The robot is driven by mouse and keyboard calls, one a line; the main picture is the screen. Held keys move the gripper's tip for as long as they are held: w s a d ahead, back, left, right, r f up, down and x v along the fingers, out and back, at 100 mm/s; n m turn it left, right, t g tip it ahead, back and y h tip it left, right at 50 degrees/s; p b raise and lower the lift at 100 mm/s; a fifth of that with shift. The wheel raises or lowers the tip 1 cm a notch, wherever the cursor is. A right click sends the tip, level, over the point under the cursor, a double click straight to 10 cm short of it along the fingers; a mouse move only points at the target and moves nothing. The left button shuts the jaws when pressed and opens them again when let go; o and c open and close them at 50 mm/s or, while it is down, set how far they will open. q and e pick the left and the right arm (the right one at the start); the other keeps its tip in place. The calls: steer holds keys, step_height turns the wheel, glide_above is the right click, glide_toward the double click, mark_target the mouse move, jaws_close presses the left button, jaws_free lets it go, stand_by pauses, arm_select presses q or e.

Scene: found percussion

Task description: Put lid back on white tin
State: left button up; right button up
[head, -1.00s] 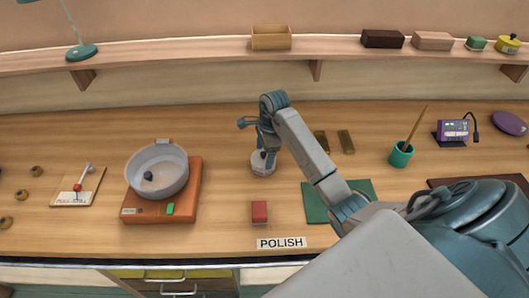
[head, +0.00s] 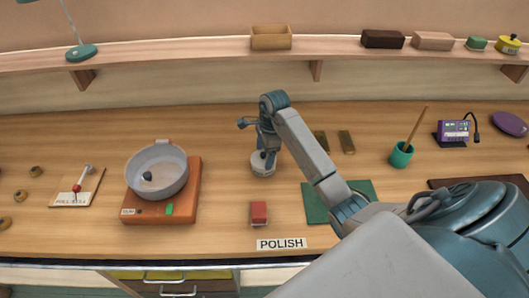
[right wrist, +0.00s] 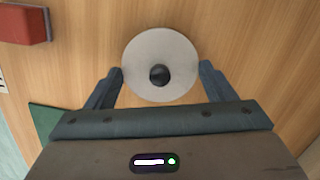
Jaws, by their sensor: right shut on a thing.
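The white lid (right wrist: 160,50) with its dark round knob (right wrist: 159,75) lies between the fingers of my right gripper (right wrist: 161,72) in the right wrist view. The fingers meet its opposite edges. In the head view my right gripper (head: 264,149) reaches down over the white tin (head: 262,168), which stands upright on the bench. The dark knob shows at the tin's top, so the lid appears to be on or right at the tin. The gripper partly covers it, and I cannot see the seam. My left gripper is not in view.
A red block (head: 259,213) and a POLISH label (head: 281,244) are in front of the tin. A grey bowl on an orange base (head: 185,209) stands left. A green mat (head: 315,204), a pencil cup (head: 401,155) and two small bars (head: 346,142) are right.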

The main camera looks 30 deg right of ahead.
steer(key=shift+f+b, duration=0.2)
steer(key=shift+b, duration=0.4)
stand_by(0.8)
stand_by(0.3)
steer(key=o, duration=1)
steer(key=shift+r+p, duration=1.65)
steer(key=shift+r, duration=1.9)
steer(key=shift+c, duration=0.4)
jaws_close()
steer(key=shift+f, duration=0.2)
